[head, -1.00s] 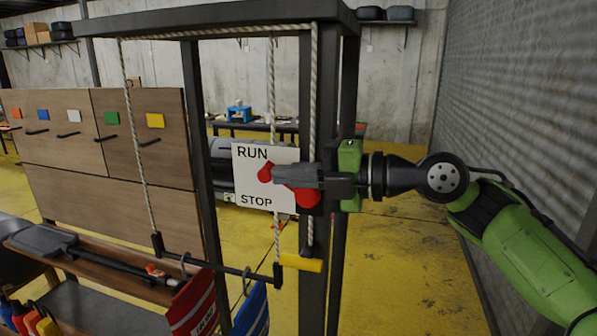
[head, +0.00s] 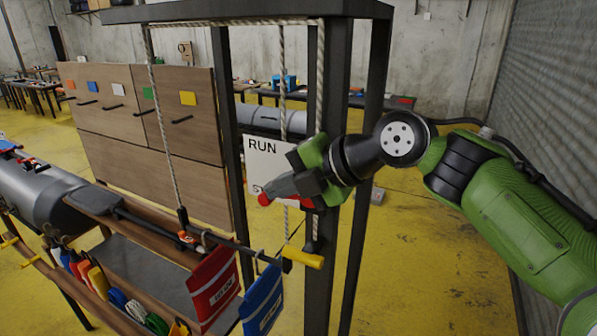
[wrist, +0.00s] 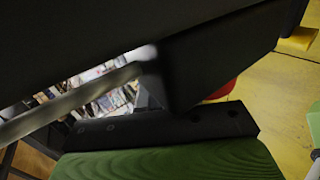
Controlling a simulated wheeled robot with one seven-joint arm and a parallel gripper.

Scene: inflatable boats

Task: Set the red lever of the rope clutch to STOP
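The white board (head: 258,160) of the rope clutch is on the dark frame post, with RUN readable at its top. Only the start of STOP shows lower down; the rest is covered. The red lever's end (head: 264,199) sticks out left of my fingertips, low on the board, over the STOP lettering. My gripper (head: 282,187) lies along the lever from the right, tilted down to the left, and hides most of it. Whether the fingers clamp the lever is hidden. The wrist view shows dark finger parts close up and a bit of red (wrist: 222,92).
A dark frame (head: 338,130) with pale ropes (head: 165,120) surrounds the board. Below are a yellow handle (head: 303,257), a red bag (head: 213,287) and a blue bag (head: 262,300). A wooden rack (head: 150,245) is at left. Yellow floor is free at right.

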